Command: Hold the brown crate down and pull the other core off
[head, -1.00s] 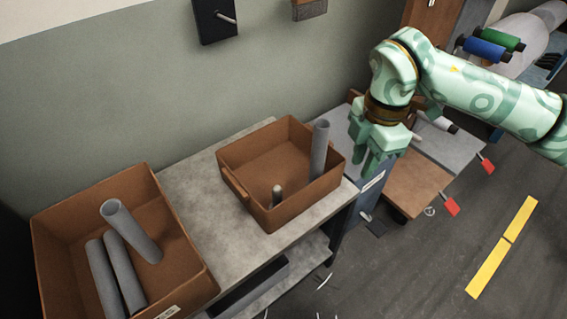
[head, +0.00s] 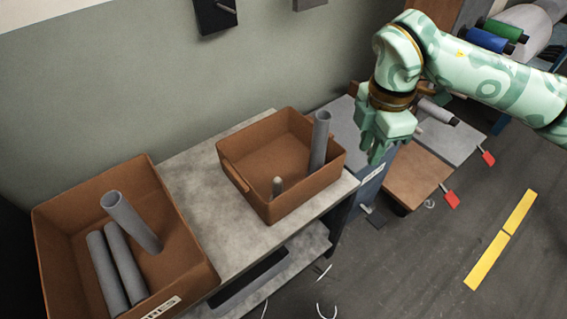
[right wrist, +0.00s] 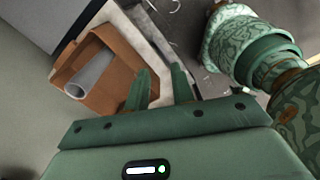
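The brown crate (head: 232,172) sits on the grey bench. A grey tube-shaped core (head: 319,142) stands upright at its right side. A short bare peg with a pale rounded tip (head: 277,187) stands near its front wall. My right gripper (head: 376,157) hangs to the right of the crate and core, apart from both. In the right wrist view its two fingers (right wrist: 161,82) are apart with nothing between them. The crate (right wrist: 121,57) and core (right wrist: 91,75) lie beyond them there, toward the left. My left gripper is not in view.
A larger brown bin (head: 48,240) at the left holds several grey cores, one leaning and others lying. Bare bench top (head: 200,195) lies between bin and crate. A brown board (head: 415,178) with a red tab is at the right. Green and blue rolls (head: 488,38) are behind my arm.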

